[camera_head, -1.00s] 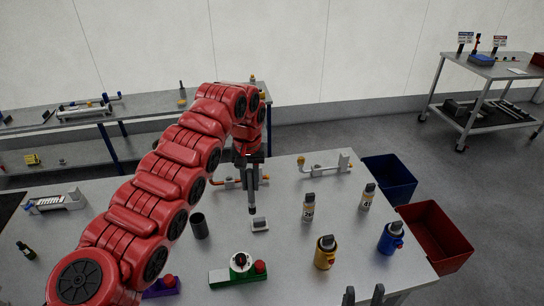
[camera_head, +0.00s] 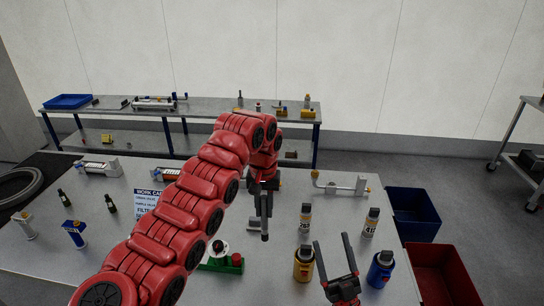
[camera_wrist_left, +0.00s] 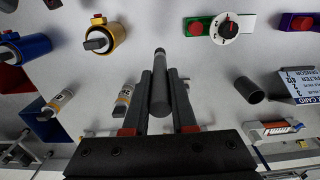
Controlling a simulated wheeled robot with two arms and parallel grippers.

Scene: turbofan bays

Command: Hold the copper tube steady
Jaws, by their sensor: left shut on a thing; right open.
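My left gripper (camera_head: 264,205) is shut on a dark grey rod (camera_head: 265,229), held above the middle of the table. In the left wrist view the rod (camera_wrist_left: 159,85) lies between the two fingers (camera_wrist_left: 160,105) and sticks out past their tips. My right gripper (camera_head: 336,262) is open and empty at the table's front, close to a yellow canister. I cannot clearly make out a copper tube now; the area behind my left gripper is partly hidden by the arm. A pale bent tube (camera_head: 340,188) with orange-yellow end pieces stands at the table's back right.
Two labelled bottles (camera_head: 305,216) (camera_head: 371,222), a yellow canister (camera_head: 303,266) and a blue canister (camera_head: 379,270) stand at the right. A green block (camera_head: 222,264) with a red button is nearer. Blue (camera_head: 413,212) and red (camera_head: 443,272) bins stand past the right edge.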

